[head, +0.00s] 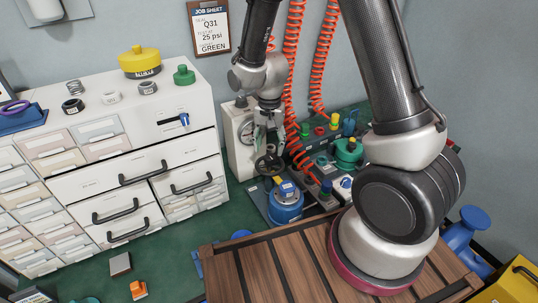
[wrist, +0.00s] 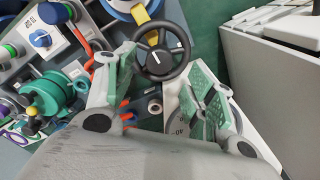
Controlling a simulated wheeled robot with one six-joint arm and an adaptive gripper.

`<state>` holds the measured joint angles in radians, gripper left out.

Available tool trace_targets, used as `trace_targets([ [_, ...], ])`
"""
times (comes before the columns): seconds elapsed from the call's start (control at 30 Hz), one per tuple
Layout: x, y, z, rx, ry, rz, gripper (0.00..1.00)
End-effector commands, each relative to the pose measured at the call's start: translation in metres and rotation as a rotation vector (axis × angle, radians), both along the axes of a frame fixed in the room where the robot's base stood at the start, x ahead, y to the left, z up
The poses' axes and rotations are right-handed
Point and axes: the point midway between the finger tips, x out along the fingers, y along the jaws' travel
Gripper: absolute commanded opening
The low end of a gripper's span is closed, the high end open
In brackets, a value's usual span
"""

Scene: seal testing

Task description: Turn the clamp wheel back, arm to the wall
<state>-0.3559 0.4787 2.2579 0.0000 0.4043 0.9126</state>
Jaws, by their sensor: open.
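The clamp wheel (wrist: 183,62) is a black handwheel in the upper middle of the wrist view. A white mark shows on its hub, and a yellow piece shows at its upper left edge. In the head view the wheel (head: 268,168) sits just below my gripper (head: 269,138), beside a blue round fixture (head: 286,208) with a yellow part. In the wrist view my gripper (wrist: 158,88) is open, its green-padded fingers spread with nothing held between them. The wheel lies beyond the fingertips, nearer the left finger; I cannot tell whether they touch.
A white box with a dial (head: 246,133) stands against the wall, close to my gripper. Red coiled hoses (head: 292,50) hang behind my arm. A white drawer cabinet (head: 150,158) is at left. A green reel (wrist: 45,92) and valves crowd the wrist view's left.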

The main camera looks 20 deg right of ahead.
Motion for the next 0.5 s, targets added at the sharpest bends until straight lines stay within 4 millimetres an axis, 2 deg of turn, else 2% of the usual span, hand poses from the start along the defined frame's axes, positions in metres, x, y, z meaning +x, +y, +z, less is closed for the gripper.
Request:
trace_targets([
  [0.03, -0.001, 0.0, -0.01, -0.002, 0.005, 0.0, 0.55],
  [0.2, -0.001, 0.0, -0.036, -0.001, 0.003, 0.001, 0.55],
  [0.33, 0.0, 0.0, -0.047, -0.001, 0.002, 0.002, 0.55],
  [0.5, 0.0, 0.0, -0.05, 0.0, 0.0, 0.002, 0.55],
])
